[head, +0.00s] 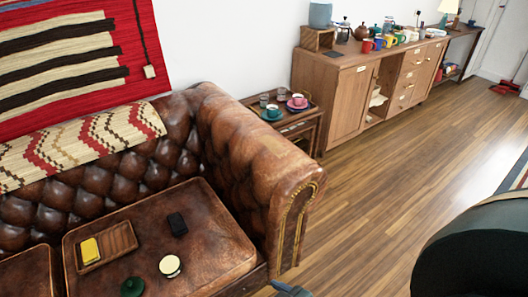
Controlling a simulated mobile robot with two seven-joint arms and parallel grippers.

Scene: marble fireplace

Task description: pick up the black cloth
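A small black folded item (177,223), which looks like the black cloth, lies on the brown leather seat cushion (215,262) of the sofa, right of a wooden tray (122,236). No gripper is near it. A blue-grey tip (290,291) shows at the bottom edge; I cannot tell what it belongs to. A large dark rounded part, probably of my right arm, fills the lower right. Neither gripper can be made out.
The tray holds a yellow block (90,250). A cream-topped round item (170,266) and a dark green round item (132,287) lie in front. The sofa's thick armrest (262,160) rises on the right. A side table (312,128) holds cups. Open wood floor lies beyond.

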